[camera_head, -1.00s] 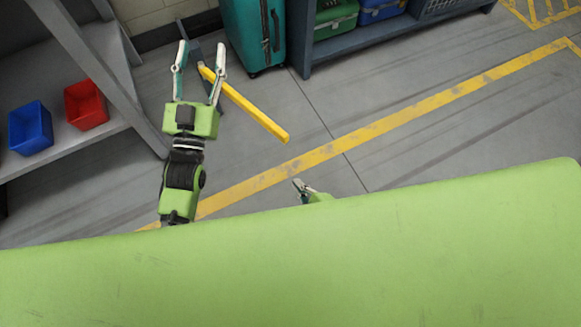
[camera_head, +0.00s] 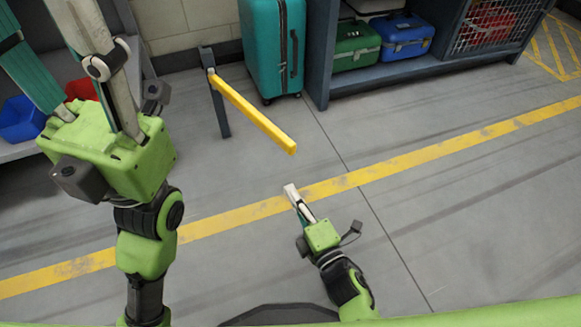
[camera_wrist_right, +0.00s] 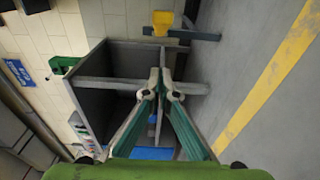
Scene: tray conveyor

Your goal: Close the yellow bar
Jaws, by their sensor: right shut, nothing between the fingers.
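The yellow bar (camera_head: 253,113) sticks out from a dark grey post (camera_head: 219,108), slanting down and right above the floor. In the right wrist view the yellow bar (camera_wrist_right: 164,20) shows foreshortened beside the post at the top. My right gripper (camera_head: 290,189) is shut and empty, below the bar's free end and apart from it. Its fingers meet at the middle of the right wrist view (camera_wrist_right: 160,75). My left gripper (camera_head: 62,42) is large at the left, its fingers spread apart, left of the post. Its fingertips are cut off by the frame's edge.
A teal suitcase (camera_head: 272,45) stands behind the bar. A shelf unit (camera_head: 430,71) with a green case (camera_head: 356,46) and a blue case (camera_head: 405,36) is to its right. Blue (camera_head: 22,120) and red bins lie at left. Open floor with a yellow line (camera_head: 420,150) lies to the right.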

